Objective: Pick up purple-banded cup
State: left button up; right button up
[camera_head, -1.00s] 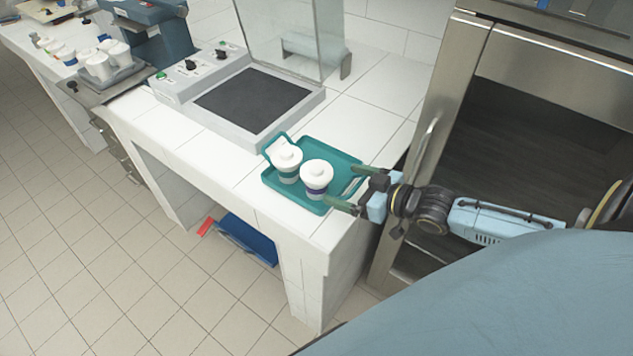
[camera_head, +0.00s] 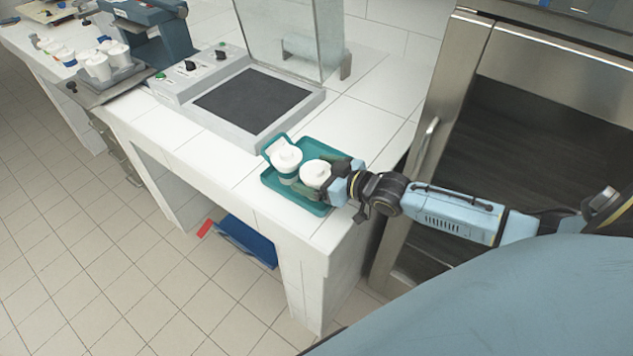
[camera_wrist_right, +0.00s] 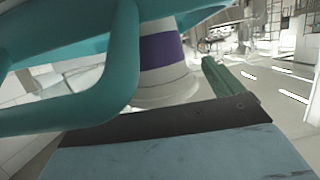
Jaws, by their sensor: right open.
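The purple-banded cup (camera_head: 314,173) stands on a teal tray (camera_head: 292,197) at the counter's near corner, with a white lid on top. My right gripper (camera_head: 322,174) is open, with its fingers around this cup. Whether the fingers touch the cup cannot be told. A second lidded cup (camera_head: 286,157), with a teal-green band, stands just left of it. My left gripper is not in view.
The tray's raised handle is close to my right gripper in the wrist view. A scale-like machine (camera_head: 250,105) with a glass screen sits behind the tray. A steel cabinet (camera_head: 440,130) stands at right. More cups (camera_head: 100,65) are at far left.

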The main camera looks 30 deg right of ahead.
jog(key=c, duration=1.1)
jog(key=shift+r, duration=0.15)
